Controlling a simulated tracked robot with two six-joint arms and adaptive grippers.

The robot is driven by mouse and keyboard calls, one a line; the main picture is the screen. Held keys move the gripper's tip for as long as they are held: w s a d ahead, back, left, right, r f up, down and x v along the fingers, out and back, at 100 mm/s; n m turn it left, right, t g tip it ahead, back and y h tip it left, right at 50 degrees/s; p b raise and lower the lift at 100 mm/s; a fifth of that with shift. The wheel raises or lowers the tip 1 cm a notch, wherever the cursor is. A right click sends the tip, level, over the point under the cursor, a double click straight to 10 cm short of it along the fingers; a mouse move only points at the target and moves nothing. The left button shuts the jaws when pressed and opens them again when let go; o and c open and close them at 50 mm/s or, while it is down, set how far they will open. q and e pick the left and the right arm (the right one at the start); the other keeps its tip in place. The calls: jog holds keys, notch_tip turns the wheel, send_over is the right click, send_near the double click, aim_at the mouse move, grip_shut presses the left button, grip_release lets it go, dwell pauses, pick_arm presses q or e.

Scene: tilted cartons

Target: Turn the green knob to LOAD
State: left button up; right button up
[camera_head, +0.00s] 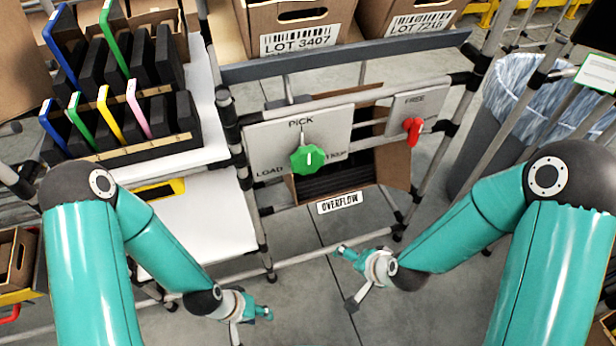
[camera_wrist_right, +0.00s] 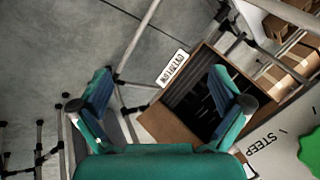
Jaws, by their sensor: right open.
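The green knob (camera_head: 308,158) sits on a light grey panel (camera_head: 270,137) ahead of me. PICK is printed above it, LOAD at its lower left, and a partly covered word at its right. The knob's white mark points up, toward PICK. In the right wrist view part of the knob (camera_wrist_right: 311,153) shows at the right edge. My left gripper (camera_head: 252,324) is low and left of the knob, apart from it; its fingers look spread and empty. My right gripper (camera_head: 351,278) is open and empty, below and right of the knob; its spread fingers also show in its wrist view (camera_wrist_right: 163,95).
A carton (camera_head: 396,164) marked OVERFLOW is tilted behind and below the panel. A red knob (camera_head: 412,130) is on a smaller FREE panel at the right. A tube frame (camera_head: 310,252) crosses ahead. Open floor lies below the panel.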

jog(key=w+a+r+m+t+b, duration=0.2)
jog(key=w+a+m+t+b, duration=0.15)
jog(key=w+b, duration=0.3)
pick_arm(q)
notch_tip(320, 180, down, 26)
jog(key=b, duration=1.7)
pick_arm(e)
jog(key=m+t+y, duration=0.2)
jog(key=m+t, duration=0.7)
jog(key=m, duration=0.6)
send_near(309, 165)
jog(key=v, duration=0.6)
jog(key=p+x, duration=0.8)
jog(key=x, duration=0.8)
jog(key=shift+w+a+p, duration=0.1)
jog(key=shift+w+p, duration=0.2)
jog(key=shift+w, duration=0.05)
pick_arm(q)
notch_tip(309, 165, up, 8)
pick_arm(e)
jog(key=c, duration=1)
